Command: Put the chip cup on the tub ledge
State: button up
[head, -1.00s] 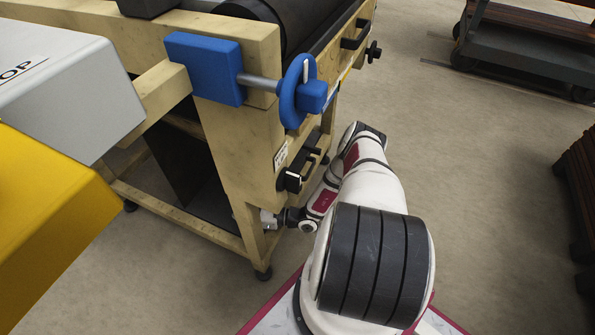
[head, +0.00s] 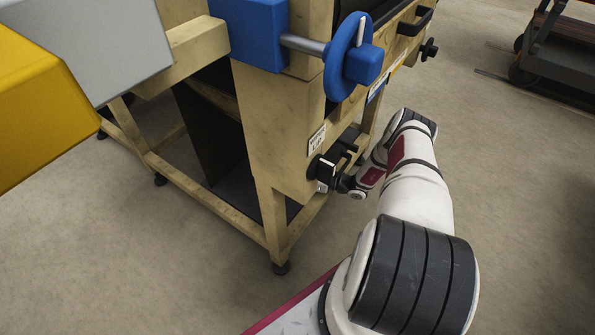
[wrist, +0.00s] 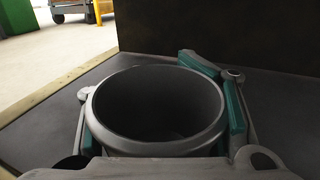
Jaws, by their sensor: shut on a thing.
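The chip cup (wrist: 160,108) is a round, dark grey, open-topped cup with a thick rim, and it looks empty inside. My gripper (wrist: 157,92) is shut on it, with teal pads at its left and right sides. A flat dark grey surface (wrist: 275,95) lies around and below the cup in the wrist view. I cannot tell whether the cup touches it, or whether it is the tub ledge. In the head view my gripper (head: 343,184) is low beside the machine's front leg, partly hidden by the frame. The cup cannot be made out there.
The beige machine frame (head: 285,150) stands close to my arm, with a blue handwheel (head: 352,58) and a black latch (head: 335,160) jutting out. A dark upright panel (wrist: 220,30) stands behind the cup. A dark cart (head: 565,50) is far right. Floor between is clear.

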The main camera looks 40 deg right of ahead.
jog(key=d, duration=0.1)
jog(key=w+d+b, duration=0.1)
jog(key=d+b, duration=0.1)
jog(key=shift+w+d+f, duration=0.15)
jog(key=shift+d+f, duration=0.1)
jog(key=shift+d, duration=0.05)
jog(key=shift+f+b, duration=0.3)
jog(key=shift+f, duration=0.15)
jog(key=o, duration=1.6)
jog(key=shift+f, duration=0.15)
jog(key=shift+c, duration=0.2)
jog(key=shift+a, duration=0.1)
jog(key=shift+r, duration=0.2)
jog(key=p+v, duration=0.2)
jog(key=v, duration=1)
jog(key=shift+f, duration=0.1)
